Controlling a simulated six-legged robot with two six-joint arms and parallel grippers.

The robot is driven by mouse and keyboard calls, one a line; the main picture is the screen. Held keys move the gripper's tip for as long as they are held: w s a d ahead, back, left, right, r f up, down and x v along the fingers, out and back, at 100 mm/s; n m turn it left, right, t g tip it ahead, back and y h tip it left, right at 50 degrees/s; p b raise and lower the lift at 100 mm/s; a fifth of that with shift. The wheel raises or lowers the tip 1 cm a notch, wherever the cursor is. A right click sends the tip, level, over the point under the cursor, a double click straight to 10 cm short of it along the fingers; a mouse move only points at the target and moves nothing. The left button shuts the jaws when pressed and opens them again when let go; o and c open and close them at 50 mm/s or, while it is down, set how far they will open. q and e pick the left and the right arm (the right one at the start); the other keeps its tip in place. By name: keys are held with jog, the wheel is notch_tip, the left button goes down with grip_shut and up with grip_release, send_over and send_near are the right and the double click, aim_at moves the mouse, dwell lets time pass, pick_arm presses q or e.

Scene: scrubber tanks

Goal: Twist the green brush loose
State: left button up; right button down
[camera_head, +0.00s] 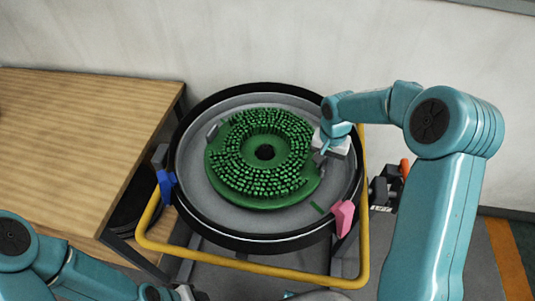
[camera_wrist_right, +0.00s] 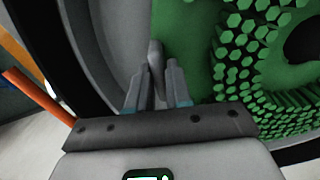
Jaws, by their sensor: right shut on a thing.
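The green brush (camera_head: 262,155) is a round disc with many short bristles and a dark hole in its middle. It lies bristles up in a round grey tank (camera_head: 200,190). A grey tab (camera_head: 212,131) shows at its left rim. My right gripper (camera_head: 319,156) is at the brush's right rim. In the right wrist view, its fingers (camera_wrist_right: 158,85) are shut on a grey tab (camera_wrist_right: 156,55) beside the green disc (camera_wrist_right: 183,45). My left arm is at the lower left, away from the brush; its gripper (camera_head: 180,293) is cut by the bottom edge and its jaws are unclear.
A yellow bar (camera_head: 250,267) runs around the tank's front. A blue clip (camera_head: 166,186) and a pink clip (camera_head: 343,217) sit at the tank's left and right front. A wooden table (camera_head: 85,140) stands at the left. A pale wall (camera_head: 200,40) is behind.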

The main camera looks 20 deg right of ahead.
dwell(0.4)
jog(key=shift+w+d+n+p, duration=0.3)
jog(key=shift+w+d+n, duration=0.15)
jog(key=shift+w+n, duration=0.1)
jog(key=c, duration=1)
grip_release()
jog(key=shift+w+f, duration=0.1)
jog(key=shift+o, duration=0.2)
notch_tip(320, 180, up, 16)
jog(key=shift+r+b, duration=0.2)
jog(key=shift+b, duration=0.1)
